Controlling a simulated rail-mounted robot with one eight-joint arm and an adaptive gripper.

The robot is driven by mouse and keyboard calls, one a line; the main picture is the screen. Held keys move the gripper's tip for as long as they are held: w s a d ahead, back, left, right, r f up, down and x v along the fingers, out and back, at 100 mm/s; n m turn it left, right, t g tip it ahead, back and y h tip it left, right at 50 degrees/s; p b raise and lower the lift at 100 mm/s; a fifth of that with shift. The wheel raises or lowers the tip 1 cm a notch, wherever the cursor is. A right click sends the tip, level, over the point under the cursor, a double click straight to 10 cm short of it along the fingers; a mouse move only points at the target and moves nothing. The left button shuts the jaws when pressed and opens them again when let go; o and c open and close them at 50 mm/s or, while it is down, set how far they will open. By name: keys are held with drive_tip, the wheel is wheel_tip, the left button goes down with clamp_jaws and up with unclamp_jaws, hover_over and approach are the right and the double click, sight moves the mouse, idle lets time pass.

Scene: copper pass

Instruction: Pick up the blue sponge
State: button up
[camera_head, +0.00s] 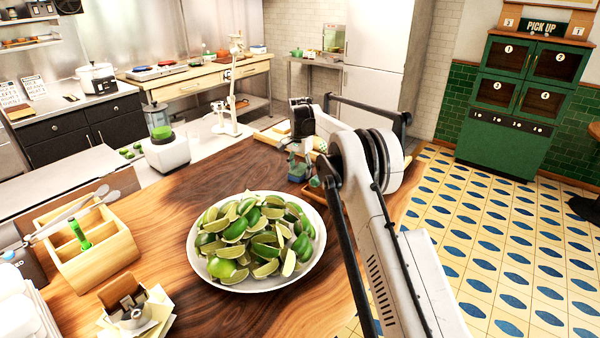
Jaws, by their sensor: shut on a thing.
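The blue sponge (297,177) is a small blue-teal block near the far edge of the wooden counter, partly hidden by my gripper. My gripper (298,160) points down over it and is shut on it. My arm reaches in from the lower right and hides part of the area beside the gripper. Whether the sponge still touches the counter is too small to tell.
A white bowl (210,277) heaped with limes stands on the wooden counter (165,205) in front of the gripper. A blender (162,140), a wooden caddy (110,250) and a paper-lined holder (135,312) stand to the left. A tray with cut items lies just behind the gripper.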

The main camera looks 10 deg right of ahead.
sight(300, 169)
drive_tip(key=shift+r, duration=0.45)
wheel_tip(300, 169, up, 3)
drive_tip(key=shift+f+b, duration=0.2)
drive_tip(key=shift+b, duration=0.3)
drive_tip(key=s+a+r+b, duration=0.1)
drive_tip(key=a+r, duration=0.6)
drive_tip(key=a, duration=0.4)
drive_tip(key=shift+s+a+r+b, duration=0.25)
drive_tip(key=shift+s+a+b, duration=0.05)
drive_tip(key=shift+b, duration=0.05)
